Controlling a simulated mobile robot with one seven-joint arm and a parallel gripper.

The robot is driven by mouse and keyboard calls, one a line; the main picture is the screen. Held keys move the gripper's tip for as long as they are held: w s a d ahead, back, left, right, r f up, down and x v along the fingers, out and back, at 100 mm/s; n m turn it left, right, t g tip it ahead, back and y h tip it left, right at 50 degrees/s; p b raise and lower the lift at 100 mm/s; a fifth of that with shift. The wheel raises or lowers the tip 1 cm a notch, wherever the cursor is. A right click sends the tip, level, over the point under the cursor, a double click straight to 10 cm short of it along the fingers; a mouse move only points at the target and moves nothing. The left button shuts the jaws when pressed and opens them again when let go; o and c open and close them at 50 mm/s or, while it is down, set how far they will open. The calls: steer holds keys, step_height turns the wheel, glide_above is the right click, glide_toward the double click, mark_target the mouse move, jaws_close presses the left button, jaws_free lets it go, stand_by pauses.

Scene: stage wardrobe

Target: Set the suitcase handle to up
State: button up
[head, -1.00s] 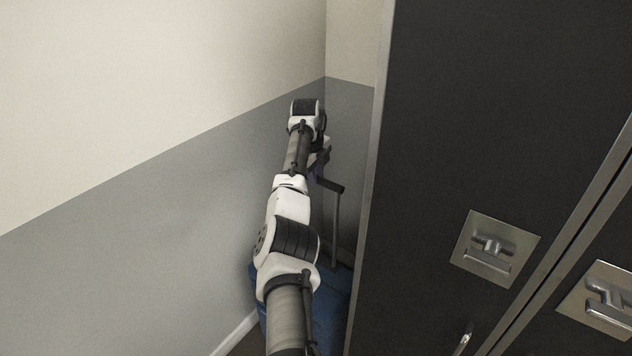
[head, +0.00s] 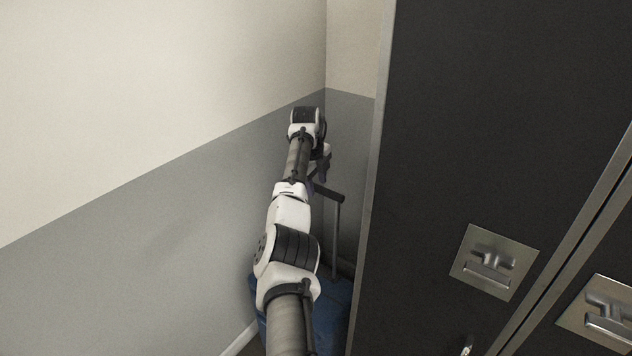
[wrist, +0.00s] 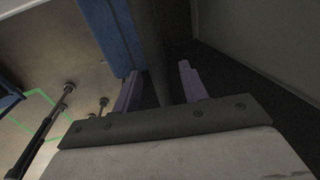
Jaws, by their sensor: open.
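The blue suitcase (head: 332,310) stands on the floor in the narrow gap between the wall and the dark locker. It is partly hidden behind my arm. Its handle (head: 329,192) is raised well above the body, with a black grip on a thin grey pole (head: 336,240). My gripper (head: 322,174) is beside the grip's left part, mostly hidden by my wrist. In the wrist view, my gripper (wrist: 160,74) is open, with two purple fingers apart. A dark pole (wrist: 152,40) shows between them; contact cannot be told. A blue surface (wrist: 112,35) is beyond the left finger.
A tall dark locker (head: 460,120) with recessed metal latches (head: 495,262) stands close on the right. The two-tone wall (head: 150,220) is close on the left. Dark rods (wrist: 50,125) and a green floor line (wrist: 35,145) show at the wrist view's left.

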step_height(320, 180, up, 14)
steer(key=s+a+b, duration=0.1)
steer(key=s+b, duration=0.1)
steer(key=shift+a+f, duration=0.2)
steer(key=shift+a, duration=0.1)
steer(key=shift+s, duration=0.1)
